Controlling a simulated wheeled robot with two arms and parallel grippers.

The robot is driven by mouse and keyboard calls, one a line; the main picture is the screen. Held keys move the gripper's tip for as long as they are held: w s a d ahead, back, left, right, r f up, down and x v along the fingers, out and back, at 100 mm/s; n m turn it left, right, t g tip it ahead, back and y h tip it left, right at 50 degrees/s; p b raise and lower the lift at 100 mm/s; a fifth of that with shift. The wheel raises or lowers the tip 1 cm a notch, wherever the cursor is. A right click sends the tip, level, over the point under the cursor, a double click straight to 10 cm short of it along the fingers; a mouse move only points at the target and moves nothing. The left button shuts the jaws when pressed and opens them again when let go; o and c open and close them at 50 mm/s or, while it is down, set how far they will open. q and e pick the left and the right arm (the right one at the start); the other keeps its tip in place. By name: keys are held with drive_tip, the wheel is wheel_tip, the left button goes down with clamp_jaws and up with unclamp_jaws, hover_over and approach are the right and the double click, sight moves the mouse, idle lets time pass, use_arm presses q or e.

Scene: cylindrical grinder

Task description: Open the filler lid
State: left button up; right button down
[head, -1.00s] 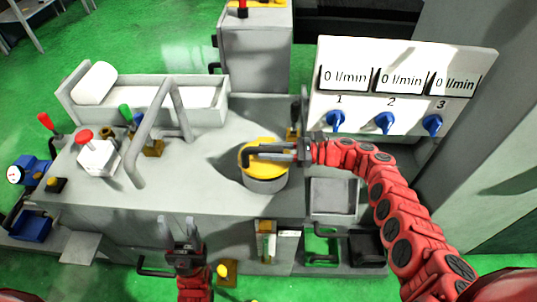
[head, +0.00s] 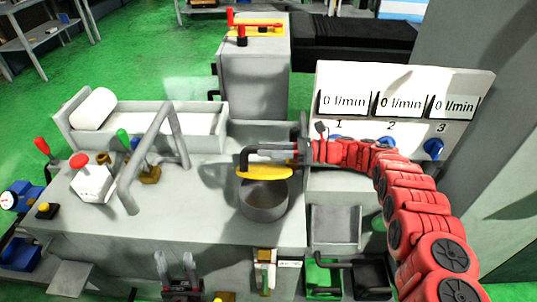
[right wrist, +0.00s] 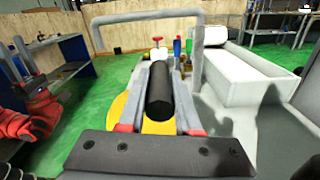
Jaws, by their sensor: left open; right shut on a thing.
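The filler lid (head: 265,173) is yellow with a black handle (head: 248,158). It is raised above the round grey filler pot (head: 264,212), whose dark inside shows below it. My right gripper (head: 272,151) is shut on the lid's handle. In the right wrist view the black handle (right wrist: 160,92) lies between the two fingers, with part of the yellow lid (right wrist: 118,106) behind. I cannot tell whether the lid still touches the pot's far rim. My left gripper (head: 176,266) is open and empty at the machine's front edge, left of the pot.
A panel (head: 404,82) with flow readouts and blue knobs stands behind my right arm. A grey bent tube (head: 150,150) rises left of the pot, near a white block with a red knob (head: 78,161). Green and black bins (head: 323,278) sit at the front right.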

drive_tip(key=c, duration=0.6)
unclamp_jaws()
drive_tip(key=shift+w, duration=0.1)
drive_tip(key=shift+d, duration=0.1)
drive_tip(key=s+d+b, duration=0.1)
drive_tip(key=d+b, duration=0.4)
drive_tip(key=d, duration=0.6)
drive_tip(key=shift+s+d+b, duration=0.15)
drive_tip(key=shift+d+b, duration=0.15)
drive_tip(key=shift+d, duration=0.1)
drive_tip(key=shift+f, duration=0.1)
